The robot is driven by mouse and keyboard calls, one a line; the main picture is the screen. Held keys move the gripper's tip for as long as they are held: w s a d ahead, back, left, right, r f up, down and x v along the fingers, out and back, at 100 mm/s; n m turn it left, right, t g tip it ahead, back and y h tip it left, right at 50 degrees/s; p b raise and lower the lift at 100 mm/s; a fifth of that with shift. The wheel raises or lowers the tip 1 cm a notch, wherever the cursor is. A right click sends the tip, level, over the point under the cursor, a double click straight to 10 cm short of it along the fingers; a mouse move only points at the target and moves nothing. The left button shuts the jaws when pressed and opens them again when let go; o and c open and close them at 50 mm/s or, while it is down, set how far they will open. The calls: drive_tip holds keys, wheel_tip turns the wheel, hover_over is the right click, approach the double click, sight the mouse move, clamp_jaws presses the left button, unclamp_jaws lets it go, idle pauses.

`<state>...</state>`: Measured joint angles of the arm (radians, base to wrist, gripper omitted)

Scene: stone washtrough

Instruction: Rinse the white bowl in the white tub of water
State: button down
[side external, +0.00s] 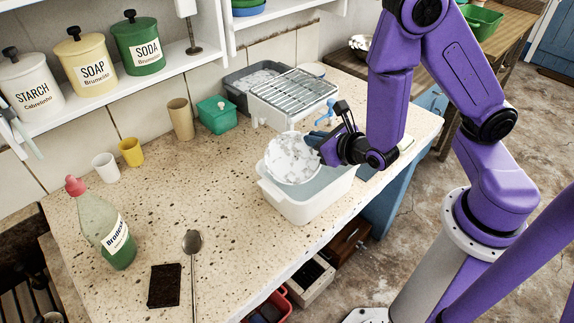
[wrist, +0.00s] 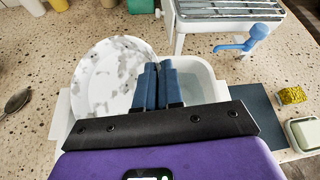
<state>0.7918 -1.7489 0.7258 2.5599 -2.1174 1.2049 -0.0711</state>
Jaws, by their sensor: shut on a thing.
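The white bowl (side external: 291,158) has grey blotches and is tilted up on edge over the white tub. It also fills the left of the wrist view (wrist: 108,75), to the left of my fingers. My gripper (side external: 318,140) is shut on the bowl's right rim; its two blue fingers (wrist: 157,86) are close together there. The white tub (side external: 312,210) stands near the front edge of the stone top, with greenish water (side external: 325,187) in it. The bowl hides part of the tub, and I cannot tell whether its lower edge touches the water.
A wire rack (side external: 292,88) on a white stand with a blue tap (wrist: 250,38) stands behind the tub. A yellow sponge (wrist: 292,95) lies right.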

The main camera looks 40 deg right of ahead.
idle(0.3)
drive_tip(key=shift+r, duration=2.05)
drive_tip(key=shift+r, duration=0.1)
drive_tip(key=w+d+r+m+h, duration=0.2)
drive_tip(key=w+d+r, duration=0.25)
drive_tip(key=r, duration=0.45)
drive_tip(key=n+g+h, duration=0.1)
drive_tip(key=n+g, duration=0.1)
hover_over(315, 157)
wheel_tip(315, 157, down, 4)
drive_tip(key=shift+f, duration=6.85)
